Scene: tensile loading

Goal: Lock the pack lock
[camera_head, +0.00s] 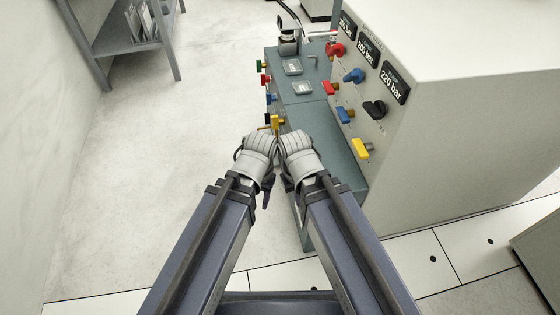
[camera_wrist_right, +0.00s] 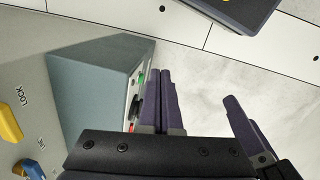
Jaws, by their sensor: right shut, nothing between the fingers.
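A yellow handle (camera_head: 361,148) sits low on the large cabinet's front panel. In the right wrist view a yellow handle (camera_wrist_right: 10,124) at the left edge stands beside the printed word LOCK. My left gripper (camera_head: 262,143) and right gripper (camera_head: 292,140) are side by side in front of the grey-green bench, left of that panel and apart from its handles. The right gripper (camera_wrist_right: 160,98) is shut and empty. The left gripper's fingers are too small and hidden to read. Another yellow handle (camera_head: 275,123) shows just above my grippers on the bench's side.
Blue (camera_head: 345,115), red (camera_head: 328,88) and black (camera_head: 375,109) handles sit close to the yellow one on the panel. The grey-green bench (camera_head: 315,122) has more coloured handles along its left side. A grey shelf (camera_head: 125,45) stands back left. The floor at left is clear.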

